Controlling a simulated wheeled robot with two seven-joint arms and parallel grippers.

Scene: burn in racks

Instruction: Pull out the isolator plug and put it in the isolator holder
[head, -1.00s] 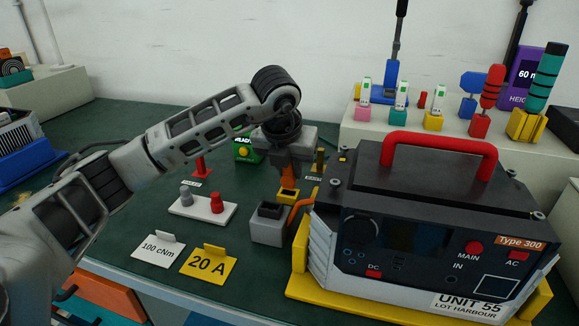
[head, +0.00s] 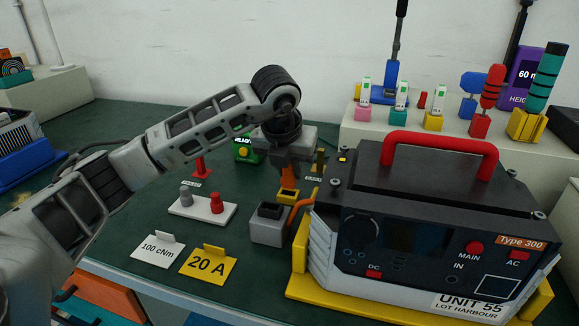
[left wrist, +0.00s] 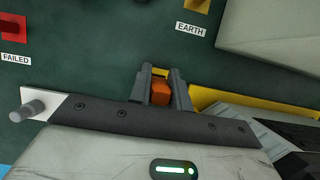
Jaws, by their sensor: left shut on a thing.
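My left gripper (head: 290,176) points down and is shut on an orange isolator plug (head: 288,193). In the left wrist view the orange plug (left wrist: 160,94) sits between the two grey fingers (left wrist: 160,88). A grey block with a dark top recess (head: 267,230), which looks like the isolator holder, stands just in front of the plug, left of the unit. The plug appears above and behind it, outside the recess. The plug's lower end is partly hidden, so I cannot tell whether it touches anything. My right gripper is not in view.
The dark unit with a red handle (head: 440,143) stands on a yellow base (head: 385,309) close to the right. An orange cable (head: 298,208) curves beside its left side. A white plate with two posts (head: 200,207) and two signs (head: 208,264) stand left of the grey block.

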